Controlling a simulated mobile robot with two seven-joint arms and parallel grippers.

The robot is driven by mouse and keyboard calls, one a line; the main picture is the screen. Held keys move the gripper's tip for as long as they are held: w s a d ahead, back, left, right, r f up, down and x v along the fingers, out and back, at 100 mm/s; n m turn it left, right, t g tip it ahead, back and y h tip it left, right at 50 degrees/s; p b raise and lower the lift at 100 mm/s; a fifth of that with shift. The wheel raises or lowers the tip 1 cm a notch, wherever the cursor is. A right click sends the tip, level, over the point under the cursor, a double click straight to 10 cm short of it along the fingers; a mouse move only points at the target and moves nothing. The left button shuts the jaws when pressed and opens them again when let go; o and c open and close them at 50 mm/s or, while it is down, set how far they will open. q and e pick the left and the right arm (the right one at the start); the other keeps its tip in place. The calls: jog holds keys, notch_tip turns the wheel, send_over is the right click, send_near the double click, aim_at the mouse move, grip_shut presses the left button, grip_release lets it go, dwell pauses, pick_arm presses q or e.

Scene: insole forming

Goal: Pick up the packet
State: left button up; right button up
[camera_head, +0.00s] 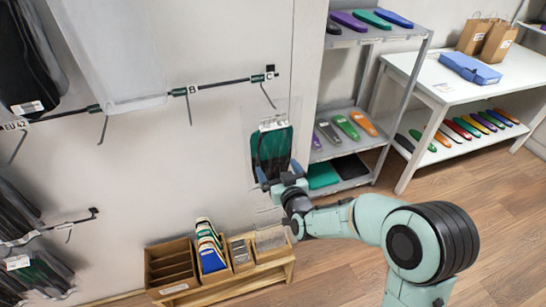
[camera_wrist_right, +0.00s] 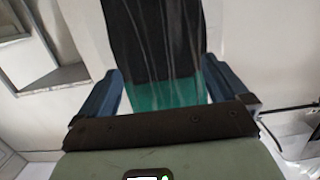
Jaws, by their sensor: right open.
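The packet (camera_head: 268,150) is a clear sleeve with a dark and green insole pair and a white label at its top. It is upright in front of the white wall; what holds it up cannot be made out. My right gripper (camera_head: 281,172) is at its lower end, with blue fingers on either side. In the right wrist view the packet (camera_wrist_right: 155,40) stands between the two open fingers of the gripper (camera_wrist_right: 162,82), its green lower part nearest the palm. I cannot tell whether either finger touches it. My left gripper is not in view.
A wall rail (camera_head: 225,83) with hooks is left of the packet. A low wooden bench (camera_head: 232,282) with boxes stands below. A grey shelf (camera_head: 352,142) with insoles is close on the right, and a white table (camera_head: 430,88) stands farther right. Wooden floor is open in front.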

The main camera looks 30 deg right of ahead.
jog(key=shift+x, duration=1.15)
jog(key=c, duration=0.9)
jog(key=shift+r, duration=0.15)
